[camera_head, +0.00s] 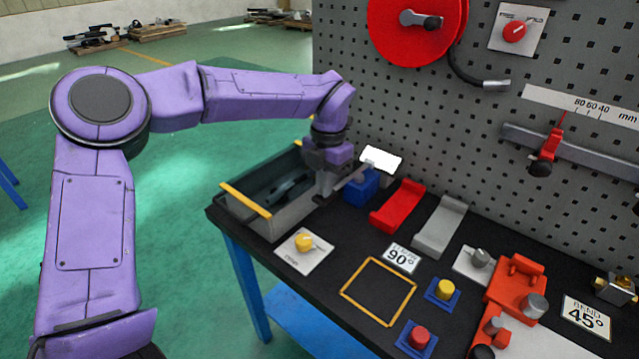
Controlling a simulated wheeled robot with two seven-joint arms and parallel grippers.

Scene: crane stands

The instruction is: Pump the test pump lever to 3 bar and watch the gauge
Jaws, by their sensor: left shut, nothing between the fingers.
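A small blue block (362,188), which looks like the test pump, stands at the back left of the bench. A thin grey bar (352,177), likely its lever, slants up over it. A bright white plate (381,158) is tilted behind it; it may be the gauge face, but I can read no needle or number on it. My left gripper (322,197) points down just left of the blue block, over the right end of the grey bin. It is shut and empty. I cannot tell whether its fingers touch the bar. My right gripper is out of view.
The grey bin (238,209) with yellow edges sits at the bench's left end. Red (397,207) and grey (439,225) stands are right of the pump. A yellow knob plate (303,250), orange fixtures (515,284) and buttons fill the front. The pegboard (350,90) closes the back.

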